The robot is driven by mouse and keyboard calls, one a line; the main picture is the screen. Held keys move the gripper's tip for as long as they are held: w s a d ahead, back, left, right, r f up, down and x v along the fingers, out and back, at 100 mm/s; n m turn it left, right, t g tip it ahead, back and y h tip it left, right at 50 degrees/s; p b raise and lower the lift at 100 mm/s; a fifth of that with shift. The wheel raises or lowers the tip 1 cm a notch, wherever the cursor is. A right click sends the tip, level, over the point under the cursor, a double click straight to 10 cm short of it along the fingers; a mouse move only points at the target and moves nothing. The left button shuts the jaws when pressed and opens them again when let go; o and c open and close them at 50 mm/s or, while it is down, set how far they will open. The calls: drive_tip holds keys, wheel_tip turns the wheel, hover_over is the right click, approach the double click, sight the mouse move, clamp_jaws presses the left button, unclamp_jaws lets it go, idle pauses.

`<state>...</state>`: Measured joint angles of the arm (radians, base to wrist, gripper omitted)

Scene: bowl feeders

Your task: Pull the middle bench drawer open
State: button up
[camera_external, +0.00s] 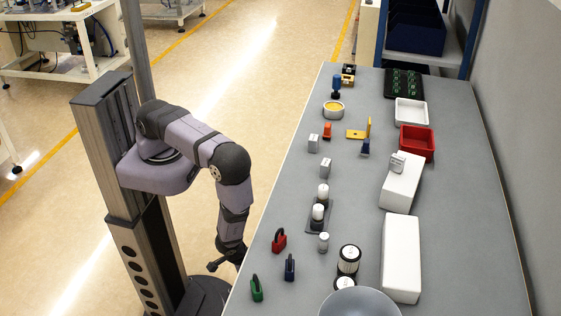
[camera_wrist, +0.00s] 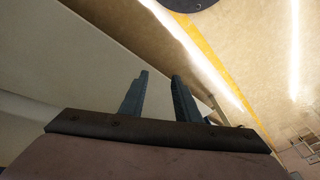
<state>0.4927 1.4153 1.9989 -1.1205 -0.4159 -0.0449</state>
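Pale flat panels (camera_wrist: 95,45) lie beyond the fingers on the left, probably the bench's side. I cannot make out the middle drawer or its handle.
A grey bowl (camera_external: 360,305) is at the front.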

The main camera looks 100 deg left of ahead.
drive_tip(key=s+a+r+m+y+b, duration=0.1)
drive_tip(key=a+r+y+b, duration=0.3)
drive_tip(key=a, duration=0.5)
drive_tip(key=s+a+r+m+y+b, duration=0.15)
drive_tip(key=a+r+y, duration=0.3)
drive_tip(key=a, duration=0.45)
drive_tip(key=w+a+r+m+t+y+b, duration=0.3)
drive_tip(key=r+m, duration=0.5)
drive_tip(key=m, duration=0.3)
drive_tip(key=shift+a+r+t+b, duration=0.15)
drive_tip(key=shift+a+t+b, duration=0.35)
drive_tip(key=shift+t, duration=0.6)
drive_tip(key=shift+p+x, duration=0.55)
drive_tip(key=shift+x, duration=3)
